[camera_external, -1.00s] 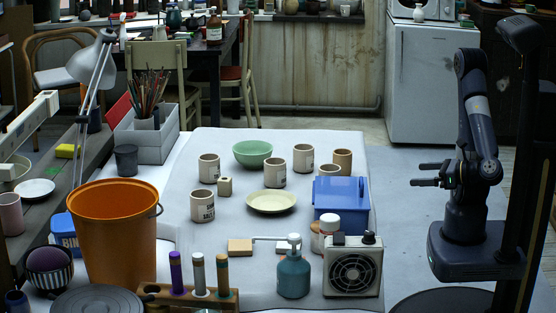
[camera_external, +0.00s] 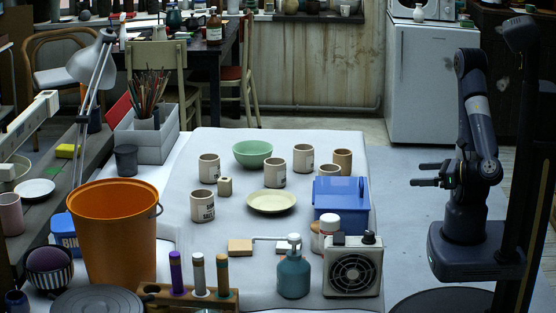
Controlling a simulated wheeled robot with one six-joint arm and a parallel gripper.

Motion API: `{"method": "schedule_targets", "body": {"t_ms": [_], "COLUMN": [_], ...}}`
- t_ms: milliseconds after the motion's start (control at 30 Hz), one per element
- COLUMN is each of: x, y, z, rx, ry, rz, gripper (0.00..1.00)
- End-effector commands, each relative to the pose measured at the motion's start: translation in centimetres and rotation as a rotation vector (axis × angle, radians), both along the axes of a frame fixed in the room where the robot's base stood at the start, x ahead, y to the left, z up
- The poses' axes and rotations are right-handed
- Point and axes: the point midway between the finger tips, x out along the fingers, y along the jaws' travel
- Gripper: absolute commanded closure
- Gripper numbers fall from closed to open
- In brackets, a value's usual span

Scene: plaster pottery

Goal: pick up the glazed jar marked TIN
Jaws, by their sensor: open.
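Several cream glazed jars with dark lettering stand upright on the pale table: a front jar (camera_external: 202,206), a left jar (camera_external: 209,168), a middle jar (camera_external: 275,173) and a back right jar (camera_external: 303,158). The lettering is too small to read, so I cannot tell which is marked TIN. A tan jar (camera_external: 342,161) with no visible marking stands further right, and another jar (camera_external: 330,171) is partly hidden behind the blue box. My gripper (camera_external: 417,182) is open and empty, off the table's right edge, apart from all jars.
A blue lidded box (camera_external: 341,196) stands between my gripper and the jars. A teal bottle (camera_external: 293,273), a fan unit (camera_external: 353,269) and an orange bucket (camera_external: 115,240) stand in front.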

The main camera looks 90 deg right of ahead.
Motion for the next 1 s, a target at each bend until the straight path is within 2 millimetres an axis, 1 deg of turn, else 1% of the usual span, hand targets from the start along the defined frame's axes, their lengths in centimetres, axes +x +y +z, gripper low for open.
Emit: {"method": "schedule_targets", "body": {"t_ms": [400, 433, 600, 633, 867, 967, 1000], "x": [0.0, 0.0, 0.0, 0.0, -0.03, -0.34, -0.63], "y": [0.0, 0.0, 0.0, 0.0, 0.01, 0.07, 0.16], "z": [0.0, 0.0, 0.0, 0.0, 0.09, 0.61, 0.95], "rx": [0.0, 0.0, 0.0, 0.0, 0.005, 0.038, 0.067], "ry": [0.0, 0.0, 0.0, 0.0, 0.006, 0.058, 0.1], "rz": [0.0, 0.0, 0.0, 0.0, -0.002, -0.014, -0.024], "gripper": [0.0, 0.01, 0.15, 0.16, 0.16, 0.16, 0.16]}}
